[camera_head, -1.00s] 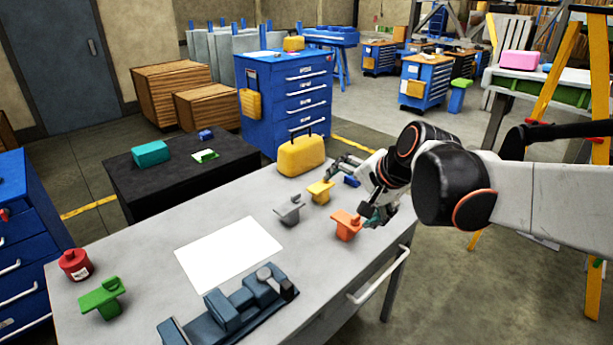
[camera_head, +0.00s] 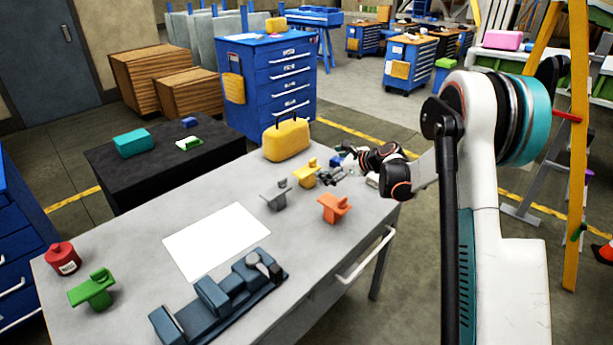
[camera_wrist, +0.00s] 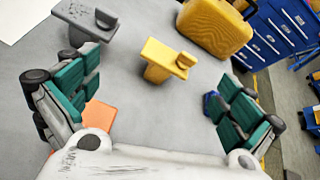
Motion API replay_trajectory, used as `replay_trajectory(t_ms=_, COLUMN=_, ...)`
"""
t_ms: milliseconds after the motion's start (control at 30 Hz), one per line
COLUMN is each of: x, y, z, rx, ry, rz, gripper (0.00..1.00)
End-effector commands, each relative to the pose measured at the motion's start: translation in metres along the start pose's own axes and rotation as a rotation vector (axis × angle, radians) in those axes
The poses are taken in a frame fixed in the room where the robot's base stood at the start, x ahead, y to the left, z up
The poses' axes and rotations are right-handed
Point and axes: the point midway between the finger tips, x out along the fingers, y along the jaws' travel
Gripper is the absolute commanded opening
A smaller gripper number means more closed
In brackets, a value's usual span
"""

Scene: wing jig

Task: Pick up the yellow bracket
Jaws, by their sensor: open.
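The yellow bracket (camera_head: 305,173) stands on the grey table, between the grey bracket and my gripper in the head view. In the wrist view the yellow bracket (camera_wrist: 168,60) lies ahead of and between my two fingers, apart from both. My gripper (camera_head: 333,176) is just right of the bracket, low over the table. In the wrist view my gripper (camera_wrist: 158,100) is open and empty, its teal-padded fingers spread wide.
The grey bracket (camera_head: 276,194) is left of the yellow one, the orange bracket (camera_head: 334,207) in front. A yellow case (camera_head: 286,140) stands behind. A small blue object (camera_wrist: 212,104) lies near the right finger. White paper (camera_head: 216,241) and a blue vise (camera_head: 225,293) are further left.

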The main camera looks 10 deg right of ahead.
Motion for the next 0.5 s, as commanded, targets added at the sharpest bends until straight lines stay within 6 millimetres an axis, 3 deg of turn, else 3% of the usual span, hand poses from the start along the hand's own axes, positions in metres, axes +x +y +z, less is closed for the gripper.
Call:
replay_trajectory(t_ms=100, x=0.021, y=-0.012, z=-0.028, rx=0.138, ry=-0.044, rz=-0.007, gripper=1.00)
replay_trajectory(t_ms=233, x=0.034, y=-0.018, z=-0.049, rx=0.249, ry=-0.081, rz=-0.010, gripper=1.00)
replay_trajectory(t_ms=500, x=0.053, y=-0.020, z=-0.060, rx=0.316, ry=-0.104, rz=-0.008, gripper=1.00)
